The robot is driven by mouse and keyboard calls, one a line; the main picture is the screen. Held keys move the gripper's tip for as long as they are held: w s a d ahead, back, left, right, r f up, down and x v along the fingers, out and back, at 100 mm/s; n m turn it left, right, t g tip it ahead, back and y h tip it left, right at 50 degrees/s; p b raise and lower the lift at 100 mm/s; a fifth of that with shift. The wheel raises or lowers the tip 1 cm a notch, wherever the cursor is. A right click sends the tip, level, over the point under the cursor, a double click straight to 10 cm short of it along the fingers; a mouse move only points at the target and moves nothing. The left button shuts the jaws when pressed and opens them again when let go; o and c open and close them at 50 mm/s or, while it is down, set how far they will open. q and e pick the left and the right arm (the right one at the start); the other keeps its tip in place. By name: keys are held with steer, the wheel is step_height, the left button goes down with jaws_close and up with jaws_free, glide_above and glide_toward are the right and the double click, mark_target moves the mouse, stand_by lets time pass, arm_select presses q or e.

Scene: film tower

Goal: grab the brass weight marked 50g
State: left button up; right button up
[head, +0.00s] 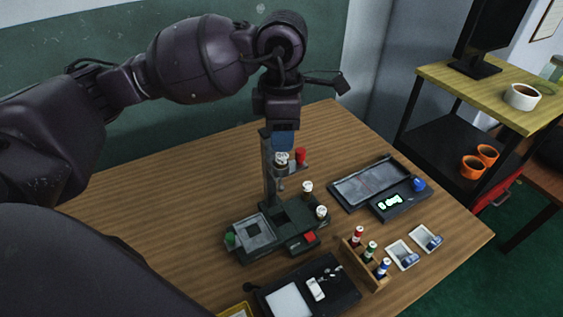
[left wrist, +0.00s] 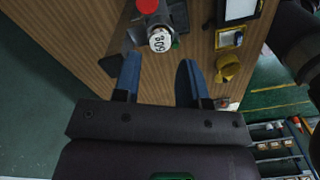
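My left gripper (head: 282,148) points down from above, over the tower on the bench. In the left wrist view its two blue fingers (left wrist: 158,62) are apart, with nothing shut between them. A round white top marked 50g (left wrist: 160,41) shows just past the fingertips, roughly in line with the gap. It appears to be the white-topped piece (head: 281,158) right below the gripper in the head view. Two other white-topped pieces (head: 307,187) and (head: 321,212) stand lower at the tower's base; their marks are too small to read. My right gripper is in neither view.
A red knob (head: 300,156) sits close beside the 50g piece. The dark tower post (head: 268,175) rises next to it. A tray (head: 345,192), a wooden rack of small bottles (head: 352,262) and two white dishes stand to the right. The table's left part is bare.

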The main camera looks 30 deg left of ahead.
mark_target(282, 155)
arm_select(q)
step_height(282, 155, down, 5)
stand_by(0.3)
steer(key=c, duration=0.7)
